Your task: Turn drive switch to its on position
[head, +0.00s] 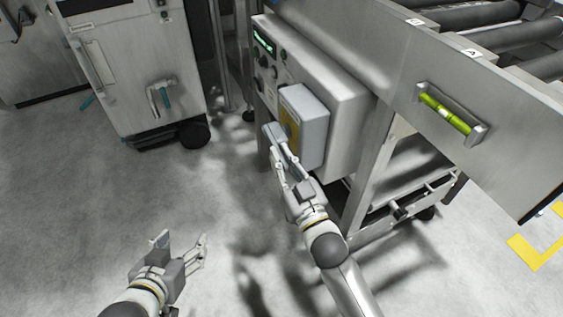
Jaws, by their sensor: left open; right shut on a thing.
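The drive switch sits on the yellow front plate (291,121) of a grey box (314,124) fixed to the steel control cabinet. The switch itself is mostly hidden behind my fingers, so I cannot tell its position. My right gripper (281,146) reaches up to this yellow face, and its fingers are shut on the switch there. My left gripper (180,245) is open and empty, low over the floor at the lower left, well away from the box.
The cabinet (343,112) carries a green-lit display (264,42) and several knobs. A roller conveyor (470,18) with a green-yellow level-like handle (445,113) is at the upper right. A wheeled grey cabinet (140,75) stands at the upper left. The floor between is clear.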

